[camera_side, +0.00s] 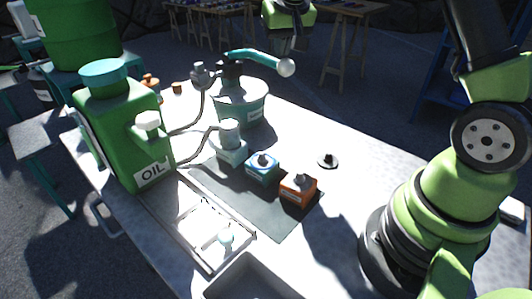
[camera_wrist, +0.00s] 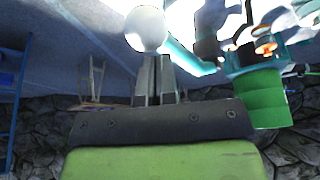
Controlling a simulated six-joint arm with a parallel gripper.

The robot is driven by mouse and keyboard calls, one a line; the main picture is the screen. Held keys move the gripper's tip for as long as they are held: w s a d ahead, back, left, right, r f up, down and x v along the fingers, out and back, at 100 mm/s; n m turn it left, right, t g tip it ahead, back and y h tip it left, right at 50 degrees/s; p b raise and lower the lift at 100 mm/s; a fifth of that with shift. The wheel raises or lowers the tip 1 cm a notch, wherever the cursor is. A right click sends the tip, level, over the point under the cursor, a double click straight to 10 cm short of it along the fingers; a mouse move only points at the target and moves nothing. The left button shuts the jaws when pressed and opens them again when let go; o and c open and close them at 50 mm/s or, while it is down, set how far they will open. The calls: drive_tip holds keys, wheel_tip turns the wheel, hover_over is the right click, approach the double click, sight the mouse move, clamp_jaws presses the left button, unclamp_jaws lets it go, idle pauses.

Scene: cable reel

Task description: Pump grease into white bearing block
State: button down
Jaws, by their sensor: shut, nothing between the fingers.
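The grease pump (camera_side: 240,104) is a pale teal bucket with a dark head and a teal lever (camera_side: 258,57) ending in a white ball. The lever points right and slightly down. The white bearing block (camera_side: 231,151) stands at the mat's back left corner with a pale cylindrical fitting (camera_side: 229,130) on top. A dark hose runs to this fitting, partly hidden behind the oil can. My gripper (camera_wrist: 158,62) is shut and empty, its fingertips close to the white ball (camera_wrist: 146,28). I cannot tell whether they touch it. In the side view the fingers are hard to make out.
A blue block (camera_side: 262,170) and an orange block (camera_side: 298,190) share the dark mat (camera_side: 270,219). A green oil can (camera_side: 122,135) stands at left. A pale tray (camera_side: 202,232) and grey bin (camera_side: 250,280) lie in front. A small dark part (camera_side: 327,160) lies right.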

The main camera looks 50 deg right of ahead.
drive_tip(key=shift+f, duration=2.8)
wheel_tip(320, 180, up, 14)
drive_tip(key=shift+r, duration=0.15)
wheel_tip(320, 180, up, 5)
hover_over(284, 60)
drive_tip(key=w, duration=0.1)
wheel_tip(284, 60, down, 6)
drive_tip(key=shift+d, duration=0.3)
drive_tip(key=shift+f, duration=0.25)
idle(1.3)
drive_tip(key=shift+f, duration=6.4)
wheel_tip(284, 60, up, 14)
drive_tip(key=shift+r, duration=0.15)
